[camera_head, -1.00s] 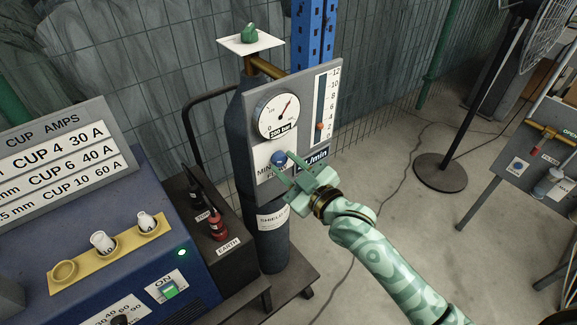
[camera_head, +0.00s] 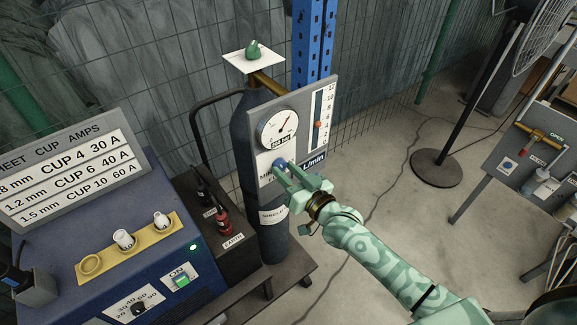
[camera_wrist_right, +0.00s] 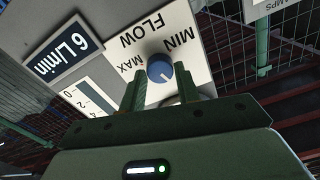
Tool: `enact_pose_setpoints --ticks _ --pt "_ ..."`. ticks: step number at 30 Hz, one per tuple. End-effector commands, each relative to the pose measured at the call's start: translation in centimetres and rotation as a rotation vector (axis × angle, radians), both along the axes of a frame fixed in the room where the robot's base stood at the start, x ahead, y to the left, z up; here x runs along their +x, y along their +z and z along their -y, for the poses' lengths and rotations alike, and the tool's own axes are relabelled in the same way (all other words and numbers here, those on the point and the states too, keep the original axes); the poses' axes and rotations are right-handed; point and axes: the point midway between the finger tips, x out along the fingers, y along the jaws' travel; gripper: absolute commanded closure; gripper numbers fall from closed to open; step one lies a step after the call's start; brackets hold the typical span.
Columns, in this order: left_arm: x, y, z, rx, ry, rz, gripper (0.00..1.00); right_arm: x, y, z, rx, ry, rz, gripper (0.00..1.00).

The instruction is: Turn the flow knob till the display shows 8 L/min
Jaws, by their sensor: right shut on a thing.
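The blue flow knob (camera_head: 279,162) is on the grey regulator panel (camera_head: 268,118), between MIN and MAX marks. It also shows in the right wrist view (camera_wrist_right: 159,67). My right gripper (camera_head: 284,169) is shut on the knob, one finger at each side. In the right wrist view, the display (camera_wrist_right: 62,50) reads 6 L/min. An orange float (camera_head: 318,124) sits in the low-middle part of the flow scale. My left gripper is not in view.
A round pressure gauge (camera_head: 279,128) is above the knob. The dark gas cylinder (camera_head: 274,240) stands behind the panel. A blue welding machine (camera_head: 120,275) with a cup board (camera_head: 65,170) is at left. A fan stand (camera_head: 437,168) is at right. Floor between is clear.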

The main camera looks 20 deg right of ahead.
Motion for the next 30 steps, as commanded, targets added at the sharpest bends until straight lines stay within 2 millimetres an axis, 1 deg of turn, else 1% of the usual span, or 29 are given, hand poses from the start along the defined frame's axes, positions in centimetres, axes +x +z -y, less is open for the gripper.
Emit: enact_pose_setpoints --ticks 1,6,15,21,30 --pt "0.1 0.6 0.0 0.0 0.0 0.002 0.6 0.0 0.3 0.0 0.033 0.0 -0.013 0.91" --pt "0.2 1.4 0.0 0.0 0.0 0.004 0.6 0.0 0.2 0.1 0.148 0.0 -0.055 0.91" --pt "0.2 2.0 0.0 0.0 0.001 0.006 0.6 0.0 0.0 0.1 0.277 0.0 -0.101 0.91" --pt "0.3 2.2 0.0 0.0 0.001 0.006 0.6 0.0 -0.1 0.0 0.311 -0.001 -0.114 0.91" --pt "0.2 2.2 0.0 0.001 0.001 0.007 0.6 0.0 -0.1 0.0 0.315 0.0 -0.116 0.91"
